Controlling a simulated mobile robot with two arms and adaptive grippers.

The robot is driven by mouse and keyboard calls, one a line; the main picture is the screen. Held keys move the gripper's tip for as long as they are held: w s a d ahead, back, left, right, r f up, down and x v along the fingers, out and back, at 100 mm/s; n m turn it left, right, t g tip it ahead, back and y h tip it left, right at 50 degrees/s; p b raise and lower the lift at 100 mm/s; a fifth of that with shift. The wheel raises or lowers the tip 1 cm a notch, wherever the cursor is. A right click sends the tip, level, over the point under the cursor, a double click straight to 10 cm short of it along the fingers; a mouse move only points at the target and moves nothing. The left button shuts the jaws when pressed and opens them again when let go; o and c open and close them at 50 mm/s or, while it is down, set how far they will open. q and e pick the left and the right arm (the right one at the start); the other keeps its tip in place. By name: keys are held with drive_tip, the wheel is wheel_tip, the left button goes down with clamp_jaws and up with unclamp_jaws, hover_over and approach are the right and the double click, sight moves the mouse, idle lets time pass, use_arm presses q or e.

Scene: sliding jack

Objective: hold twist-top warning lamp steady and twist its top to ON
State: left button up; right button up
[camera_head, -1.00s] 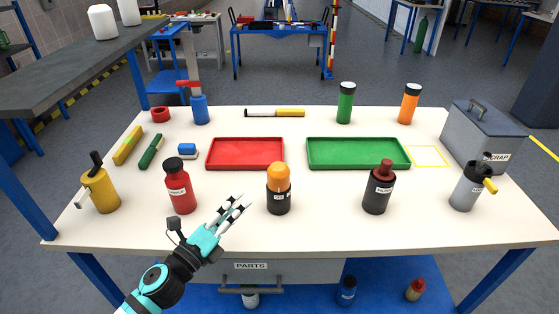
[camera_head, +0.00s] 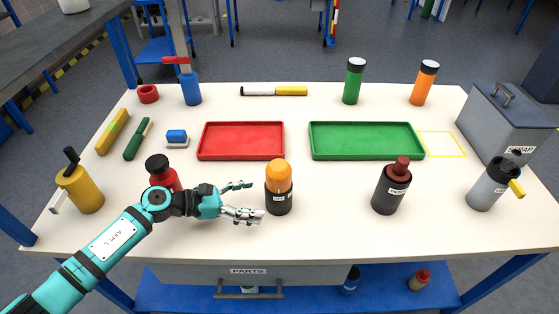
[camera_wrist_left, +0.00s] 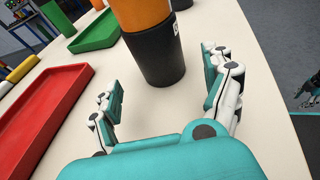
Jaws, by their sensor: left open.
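The warning lamp (camera_head: 278,187) has an orange top over a black base with a small white label. It stands upright on the white table, right of my left gripper. In the left wrist view the lamp (camera_wrist_left: 153,50) stands ahead of the fingers, its upper part cut off by the frame. My left gripper (camera_head: 251,200) is open and empty, its fingertips pointing at the black base from the left, just short of it. The open fingers also show in the left wrist view (camera_wrist_left: 163,88).
A red bottle (camera_head: 162,174) stands partly behind my left wrist. A dark bottle (camera_head: 391,188) stands right of the lamp. A red tray (camera_head: 241,156) and a green tray (camera_head: 367,157) lie behind. The table between lamp and dark bottle is clear.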

sight(268, 200)
use_arm(q)
drive_tip(key=b+x, duration=0.1)
drive_tip(key=x, duration=0.4)
drive_tip(key=shift+f, duration=0.1)
drive_tip(key=shift+w+d+f+b, duration=0.15)
drive_tip(key=shift+w+d+b, duration=0.15)
drive_tip(key=shift+d, duration=0.5)
drive_tip(key=c, duration=0.9)
use_arm(e)
drive_tip(key=shift+w+f, duration=0.75)
drive_tip(key=shift+w, duration=0.1)
drive_tip(key=shift+o, duration=0.3)
drive_tip(key=shift+w, duration=0.15)
